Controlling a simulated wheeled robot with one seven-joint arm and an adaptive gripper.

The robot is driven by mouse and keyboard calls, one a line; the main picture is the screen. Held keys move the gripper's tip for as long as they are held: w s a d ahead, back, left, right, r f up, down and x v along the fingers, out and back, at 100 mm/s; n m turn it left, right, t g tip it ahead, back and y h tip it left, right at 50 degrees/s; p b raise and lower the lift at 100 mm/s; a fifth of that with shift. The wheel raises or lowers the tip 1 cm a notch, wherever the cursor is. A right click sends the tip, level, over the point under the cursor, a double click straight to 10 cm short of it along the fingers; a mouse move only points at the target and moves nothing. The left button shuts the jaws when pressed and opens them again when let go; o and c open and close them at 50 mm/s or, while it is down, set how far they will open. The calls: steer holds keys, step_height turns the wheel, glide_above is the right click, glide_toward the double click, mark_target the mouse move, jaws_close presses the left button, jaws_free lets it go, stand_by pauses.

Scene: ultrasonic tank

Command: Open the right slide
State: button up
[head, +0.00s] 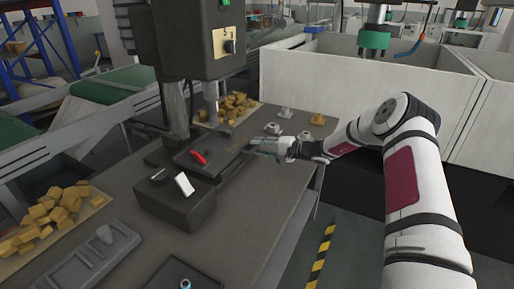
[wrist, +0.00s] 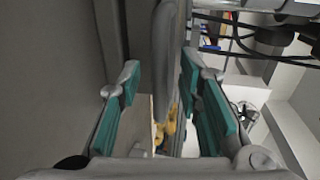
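My gripper (head: 256,146) is at the right edge of this plate, over the grey table. In the wrist view my gripper (wrist: 160,82) has its two teal finger pads apart. A grey rounded bar (wrist: 165,45) shows between or just beyond the fingertips; contact cannot be told. The fingertips are small and partly hidden in the head view.
The machine column with a control box (head: 222,42) rises behind the plate. Yellow blocks (head: 235,104) lie at the back, more (head: 52,210) at the left. Small grey parts (head: 286,114) stand on the table (head: 255,215) behind my gripper. The table's front right is mostly clear.

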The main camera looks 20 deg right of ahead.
steer(key=shift+w+a+f, duration=0.15)
steer(key=shift+w+a, duration=0.3)
steer(key=shift+a, duration=0.05)
jaws_close()
steer(key=shift+s+d, duration=0.1)
steer(key=f+p+v, duration=0.1)
steer(key=v, duration=0.5)
steer(key=f+p+v, duration=0.1)
steer(key=v, duration=0.5)
steer(key=f+p+v, duration=0.2)
steer(key=v, duration=0.5)
steer(key=shift+s+d, duration=0.25)
steer(key=shift+s, duration=0.05)
